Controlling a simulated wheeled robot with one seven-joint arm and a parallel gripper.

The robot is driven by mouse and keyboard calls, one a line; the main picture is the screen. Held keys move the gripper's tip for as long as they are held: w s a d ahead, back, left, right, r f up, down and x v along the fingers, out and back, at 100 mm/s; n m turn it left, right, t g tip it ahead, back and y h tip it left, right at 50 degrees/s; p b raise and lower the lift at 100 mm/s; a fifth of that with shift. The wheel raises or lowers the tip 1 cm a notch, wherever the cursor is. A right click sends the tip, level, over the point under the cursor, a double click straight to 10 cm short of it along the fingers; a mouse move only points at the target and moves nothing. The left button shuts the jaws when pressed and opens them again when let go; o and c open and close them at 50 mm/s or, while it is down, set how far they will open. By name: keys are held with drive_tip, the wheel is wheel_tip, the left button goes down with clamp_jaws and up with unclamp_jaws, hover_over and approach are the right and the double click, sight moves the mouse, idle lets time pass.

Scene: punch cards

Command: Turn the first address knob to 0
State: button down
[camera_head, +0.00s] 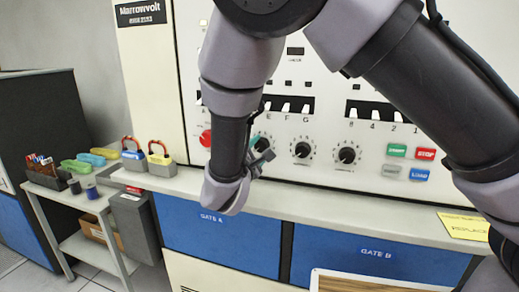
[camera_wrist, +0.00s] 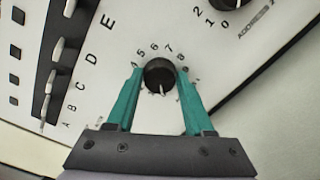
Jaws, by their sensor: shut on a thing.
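The first address knob is a round black dial on the white panel, the leftmost of the row of black knobs. In the wrist view the knob (camera_wrist: 159,74) sits between the two teal fingers of my gripper (camera_wrist: 160,71), which is shut on it. A white pointer mark shows on the knob's lower side in that view, away from the 5, 6, 7 and 8 printed above it. The digits near the mark are too small or hidden to read. In the head view my gripper (camera_head: 259,150) is at the panel and mostly covers this knob.
A second black knob (camera_head: 302,149) and a third (camera_head: 347,154) sit to the right, with a red knob (camera_head: 206,138) to the left. Switch rows (camera_head: 287,105) are above. Coloured buttons (camera_head: 397,150) are at the right. Padlocks (camera_head: 160,152) stand on the ledge at the left.

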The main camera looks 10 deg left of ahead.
idle(0.4)
drive_tip(key=shift+c, duration=1.4)
unclamp_jaws()
drive_tip(key=shift+s, duration=0.1)
drive_tip(key=s, duration=1)
drive_tip(key=shift+s+a, duration=0.3)
drive_tip(key=shift+a, duration=0.15)
